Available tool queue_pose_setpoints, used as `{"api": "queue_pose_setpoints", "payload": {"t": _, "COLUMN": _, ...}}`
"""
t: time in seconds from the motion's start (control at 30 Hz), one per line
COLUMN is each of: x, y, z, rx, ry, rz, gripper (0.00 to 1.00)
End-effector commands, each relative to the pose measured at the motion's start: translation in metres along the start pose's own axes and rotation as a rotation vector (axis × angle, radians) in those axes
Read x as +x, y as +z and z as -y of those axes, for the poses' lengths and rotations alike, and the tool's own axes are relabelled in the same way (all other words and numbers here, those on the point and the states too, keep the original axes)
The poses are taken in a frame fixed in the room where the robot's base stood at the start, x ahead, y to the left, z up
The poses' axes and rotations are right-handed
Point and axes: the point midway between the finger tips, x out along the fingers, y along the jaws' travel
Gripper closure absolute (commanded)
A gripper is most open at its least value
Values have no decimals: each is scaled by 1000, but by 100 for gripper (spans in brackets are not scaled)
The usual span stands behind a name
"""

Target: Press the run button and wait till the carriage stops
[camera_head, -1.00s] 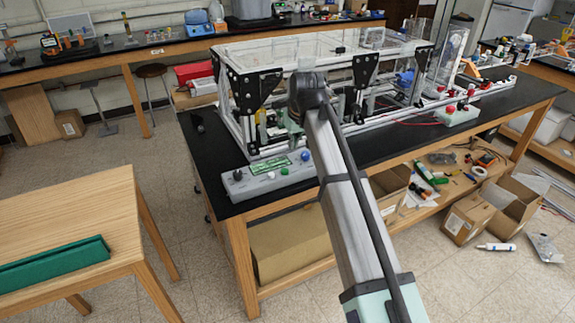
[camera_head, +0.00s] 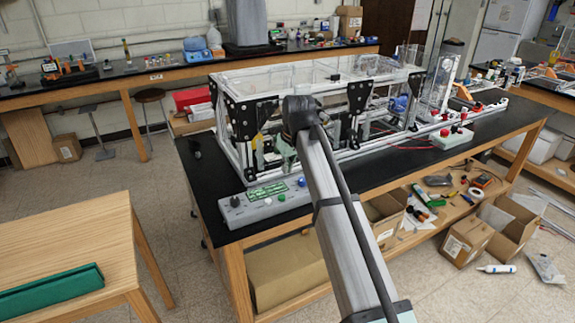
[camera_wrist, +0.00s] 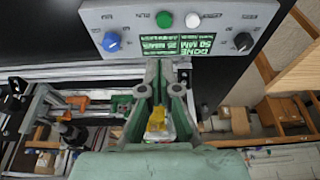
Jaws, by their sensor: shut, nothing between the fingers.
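The grey control box (camera_head: 240,207) sits on the front left corner of the black bench. In the wrist view it appears upside down, with a green button (camera_wrist: 164,19), a white button (camera_wrist: 193,20), a blue knob (camera_wrist: 111,41) and a black knob (camera_wrist: 243,41). Its lit display (camera_wrist: 186,42) reads "DONE", with "50 MM" and smaller text below. My gripper (camera_wrist: 160,64) is shut and empty, its tips just off the box's edge and apart from the buttons in the picture. I cannot single out the carriage.
The extrusion frame (camera_head: 240,92) with clear panels stands behind the box. A white box with red buttons (camera_head: 452,138) sits farther right. A wooden table (camera_head: 90,225) with a green piece (camera_head: 50,290) is at left. Open floor lies between table and bench.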

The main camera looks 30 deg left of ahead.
Motion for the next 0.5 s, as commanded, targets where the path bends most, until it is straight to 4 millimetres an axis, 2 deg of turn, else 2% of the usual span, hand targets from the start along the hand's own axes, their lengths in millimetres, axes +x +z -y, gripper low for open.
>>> {"api": "queue_pose_setpoints", "payload": {"t": 0.3, "x": 59, "y": 0, "z": 0, "rx": 0, "ry": 0, "rz": 3, "gripper": 100}}
{"api": "queue_pose_setpoints", "payload": {"t": 0.5, "x": 88, "y": 6, "z": 0, "rx": 0, "ry": 0, "rz": 2, "gripper": 100}}
